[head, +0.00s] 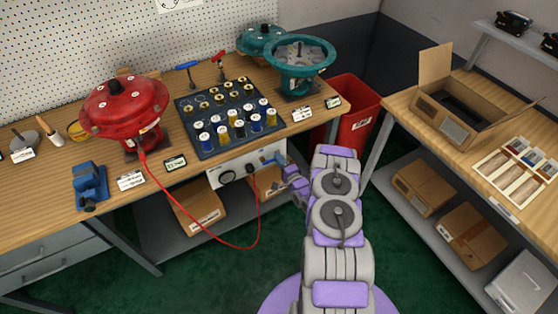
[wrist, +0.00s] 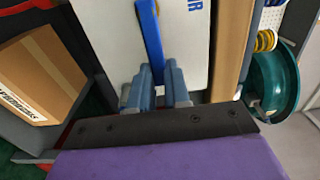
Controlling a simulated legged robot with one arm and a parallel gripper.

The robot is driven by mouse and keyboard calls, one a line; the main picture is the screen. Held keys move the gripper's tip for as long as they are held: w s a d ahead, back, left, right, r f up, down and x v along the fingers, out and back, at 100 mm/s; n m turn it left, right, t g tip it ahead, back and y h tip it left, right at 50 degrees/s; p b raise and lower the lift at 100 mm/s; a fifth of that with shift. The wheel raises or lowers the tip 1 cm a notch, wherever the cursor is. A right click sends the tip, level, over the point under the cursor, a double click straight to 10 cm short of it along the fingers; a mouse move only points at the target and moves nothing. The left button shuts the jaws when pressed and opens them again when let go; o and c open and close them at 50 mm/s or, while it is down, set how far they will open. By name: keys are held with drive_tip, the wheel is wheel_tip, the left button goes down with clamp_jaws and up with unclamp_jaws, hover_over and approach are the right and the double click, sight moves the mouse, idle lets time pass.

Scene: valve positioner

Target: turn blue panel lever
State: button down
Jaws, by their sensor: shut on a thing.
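The blue panel lever (wrist: 149,35) is a flat blue bar on the white front panel (wrist: 191,45). In the wrist view it runs from the top edge down between my fingers. In the head view the lever (head: 270,160) shows at the right end of the white panel (head: 232,168), under the front edge of the workbench. My gripper (wrist: 157,78) is shut on the lever's near end, with one finger on each side. In the head view my gripper (head: 284,168) is small and hides part of the lever.
A red hose (head: 257,225) loops from the panel to the red actuator (head: 125,105) on the workbench. Cardboard boxes (head: 202,212) stand on the shelf below. A red bin (head: 352,105) stands behind my arm. A second bench (head: 480,140) is at right.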

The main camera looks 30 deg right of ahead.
drive_tip(key=shift+d+f, duration=0.1)
drive_tip(key=shift+d, duration=0.05)
drive_tip(key=c, duration=1.1)
unclamp_jaws()
drive_tip(key=shift+d, duration=0.15)
drive_tip(key=s+p, duration=0.4)
drive_tip(key=s, duration=1.3)
drive_tip(key=shift+s+f+p, duration=0.1)
drive_tip(key=shift+s+p, duration=0.05)
drive_tip(key=shift+p, duration=0.2)
